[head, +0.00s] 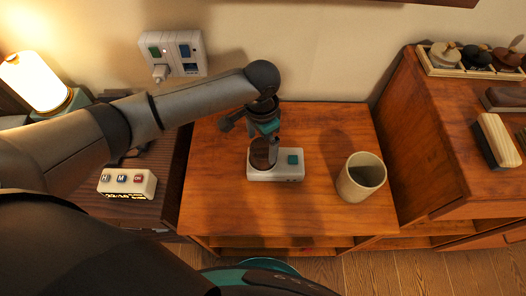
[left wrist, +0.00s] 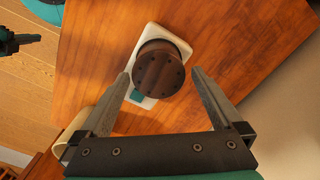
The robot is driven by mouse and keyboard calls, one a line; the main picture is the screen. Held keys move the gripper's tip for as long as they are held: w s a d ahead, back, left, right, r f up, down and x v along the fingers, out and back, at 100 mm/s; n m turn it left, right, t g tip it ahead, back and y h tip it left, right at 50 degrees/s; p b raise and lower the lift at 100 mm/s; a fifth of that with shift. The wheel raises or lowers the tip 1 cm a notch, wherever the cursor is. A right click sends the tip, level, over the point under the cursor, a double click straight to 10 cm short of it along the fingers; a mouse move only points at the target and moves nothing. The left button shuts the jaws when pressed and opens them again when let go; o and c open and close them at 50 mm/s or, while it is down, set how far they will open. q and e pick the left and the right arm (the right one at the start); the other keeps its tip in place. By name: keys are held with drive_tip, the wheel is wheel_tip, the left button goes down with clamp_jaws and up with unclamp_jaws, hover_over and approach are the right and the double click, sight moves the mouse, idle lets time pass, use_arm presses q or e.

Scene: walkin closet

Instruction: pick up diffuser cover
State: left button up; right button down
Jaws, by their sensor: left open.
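The diffuser cover (head: 262,153) is a dark brown, round piece with small holes in its top. It sits on a white base (head: 290,173) with a teal button, on the wooden table. The cover also shows in the left wrist view (left wrist: 160,68). My left gripper (head: 268,140) is open, pointing down just above the cover and partly hiding it in the head view. In the left wrist view its two fingertips lie on either side of the cover, with nothing held. A dark part at the wrist view's left edge may be my right gripper (left wrist: 18,42); its jaws are unclear.
A beige cup (head: 361,178) stands on the table right of the white base. A small white clock (head: 127,183) and a lit lamp (head: 36,82) are on the left. A taller wooden cabinet (head: 425,130) with brushes rises on the right. The table's front is clear.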

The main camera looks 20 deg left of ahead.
sight(262, 148)
use_arm(q)
wheel_tip(262, 148, down, 4)
drive_tip(key=shift+d+f+b, duration=0.1)
drive_tip(key=shift+b, duration=0.8)
drive_tip(key=shift+c, duration=1.4)
drive_tip(key=c, duration=0.9)
drive_tip(key=shift+o, duration=0.2)
use_arm(e)
drive_tip(key=shift+w+d+f, duration=0.35)
drive_tip(key=shift+f, duration=0.15)
drive_tip(key=shift+w+d+f, duration=0.3)
drive_tip(key=shift+f, duration=0.15)
